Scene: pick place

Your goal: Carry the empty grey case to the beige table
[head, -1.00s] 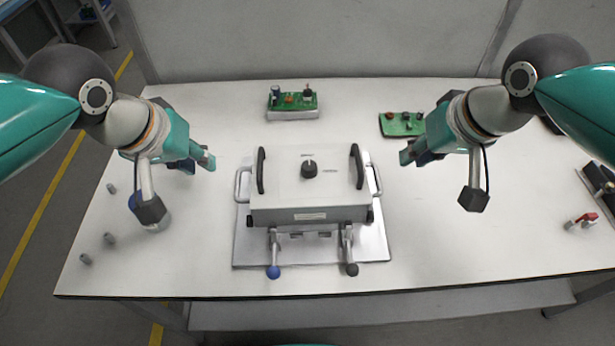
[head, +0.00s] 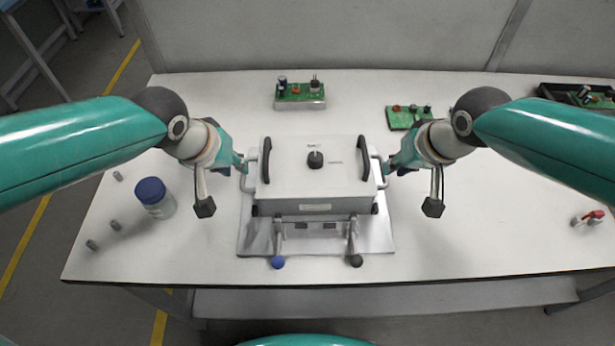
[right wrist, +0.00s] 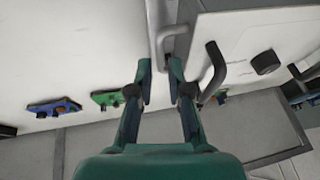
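The grey case (head: 338,180) stands closed on a metal plate on an off-white worktable (head: 480,230); its inside is hidden. It has two black top handles, a black knob and a metal handle on each side. My left gripper (head: 244,166) is at the left side handle; its finger gap is unclear. My right gripper (head: 388,167) is at the right side handle (head: 379,172). In the right wrist view the right gripper's fingers (right wrist: 160,68) are apart, with the side handle (right wrist: 157,40) just ahead of the tips. I cannot identify a separate beige table.
A blue-lidded jar (head: 155,197) and several small grey cylinders stand on the left. A red-handled part (head: 588,217) lies far right. Two levers (head: 278,261) project at the front.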

